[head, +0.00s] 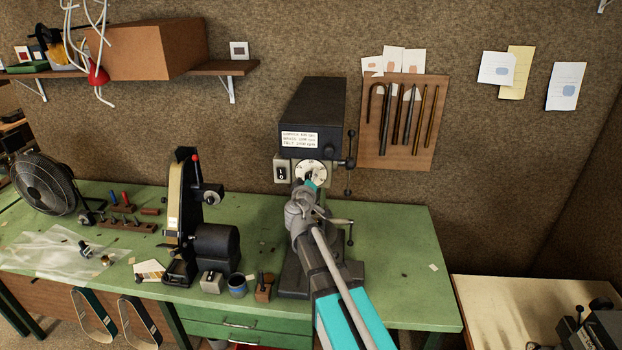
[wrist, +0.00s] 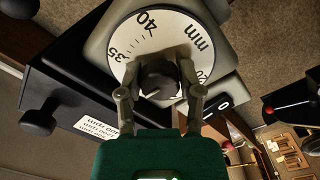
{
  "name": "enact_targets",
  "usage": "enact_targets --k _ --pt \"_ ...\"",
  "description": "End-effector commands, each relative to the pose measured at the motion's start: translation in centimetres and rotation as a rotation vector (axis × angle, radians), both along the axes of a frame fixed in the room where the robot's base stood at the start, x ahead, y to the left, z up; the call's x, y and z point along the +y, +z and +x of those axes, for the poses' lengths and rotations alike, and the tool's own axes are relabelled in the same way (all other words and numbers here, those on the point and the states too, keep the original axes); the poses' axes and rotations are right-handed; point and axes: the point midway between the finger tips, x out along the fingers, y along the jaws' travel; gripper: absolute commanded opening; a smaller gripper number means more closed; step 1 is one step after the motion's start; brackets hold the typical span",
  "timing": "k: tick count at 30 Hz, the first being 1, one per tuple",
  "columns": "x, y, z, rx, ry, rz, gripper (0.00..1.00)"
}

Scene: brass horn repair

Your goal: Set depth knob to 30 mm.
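The depth knob (wrist: 160,80) is a dark round knob at the centre of a white dial (wrist: 122,48). The dial reads 35, 40 and mm in the wrist view; other figures are partly covered. A small pale mark shows low on the knob, but its reading is unclear. My gripper (wrist: 160,75) straddles the knob, one finger on each side, tips apparently against it. In the head view the dial (head: 311,168) is on the front of a dark drill press (head: 312,108), and my gripper (head: 310,183) covers its lower part.
A switch box (head: 282,171) is just left of the dial. A lever handle (head: 350,150) is on the right. A belt sander (head: 200,235) stands left on the green bench (head: 400,225). The bench right of the press is mostly clear. Tools hang on a wall board (head: 440,100).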

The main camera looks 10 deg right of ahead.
Motion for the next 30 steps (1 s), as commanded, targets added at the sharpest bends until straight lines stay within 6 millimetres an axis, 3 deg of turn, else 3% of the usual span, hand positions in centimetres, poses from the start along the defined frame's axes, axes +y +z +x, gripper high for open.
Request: enact_targets --k 1,5,18,19,24,30 --pt "0.00 0.01 0.02 0.000 0.000 0.000 0.21" --pt "0.01 0.01 0.02 0.000 0.000 -0.001 0.00" --pt "0.01 0.01 0.05 0.011 0.000 -0.037 0.00" --pt "0.01 0.01 0.05 0.011 0.000 -0.037 0.53" --pt "0.02 0.01 0.04 0.012 0.001 -0.036 0.82" --pt "0.01 0.01 0.02 0.011 0.001 -0.035 0.82"
